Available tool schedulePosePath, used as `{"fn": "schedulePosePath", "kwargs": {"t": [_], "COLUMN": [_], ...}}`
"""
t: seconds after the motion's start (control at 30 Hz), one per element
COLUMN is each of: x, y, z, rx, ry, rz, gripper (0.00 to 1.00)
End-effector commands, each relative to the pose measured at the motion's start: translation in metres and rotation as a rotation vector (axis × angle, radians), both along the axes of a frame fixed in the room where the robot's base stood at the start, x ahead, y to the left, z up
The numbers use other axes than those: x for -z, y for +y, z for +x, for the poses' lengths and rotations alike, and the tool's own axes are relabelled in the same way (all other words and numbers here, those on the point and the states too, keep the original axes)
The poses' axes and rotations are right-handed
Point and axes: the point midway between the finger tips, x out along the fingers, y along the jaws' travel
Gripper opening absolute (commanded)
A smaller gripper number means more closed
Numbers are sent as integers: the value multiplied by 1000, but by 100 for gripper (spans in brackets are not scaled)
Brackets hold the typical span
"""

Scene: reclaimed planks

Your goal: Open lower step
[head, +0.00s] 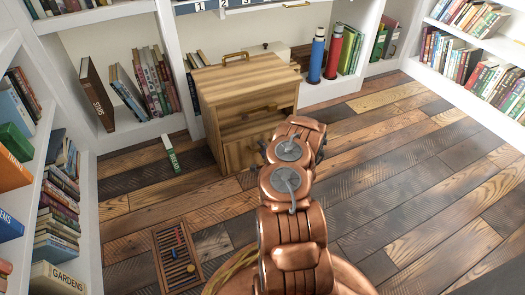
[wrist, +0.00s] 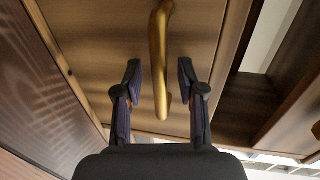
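A wooden step cabinet (head: 225,95) stands on the plank floor against the shelves, with a brass handle on its top and another on its front. Its lower front (head: 236,155) is partly hidden by my arm. In the wrist view, a brass bar handle (wrist: 161,50) runs along a wooden panel (wrist: 100,45). My gripper (wrist: 160,75) is open, with one finger on each side of the handle's near end. Neither finger visibly grips it. In the head view the gripper is mostly hidden behind my copper arm.
Blue (head: 317,57) and red (head: 333,52) bottles stand behind the cabinet's right side. White bookshelves line the walls. The right floor is clear.

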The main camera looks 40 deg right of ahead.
Motion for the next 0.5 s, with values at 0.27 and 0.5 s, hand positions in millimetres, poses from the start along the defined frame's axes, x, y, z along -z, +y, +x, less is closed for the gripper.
{"fn": "schedulePosePath", "kwargs": {"t": [0.27, 0.5], "x": [0, 0], "y": [-1, -1], "z": [0, -1], "rx": [1, 2], "ry": [0, 0], "rz": [0, 0], "gripper": [33, 8]}}
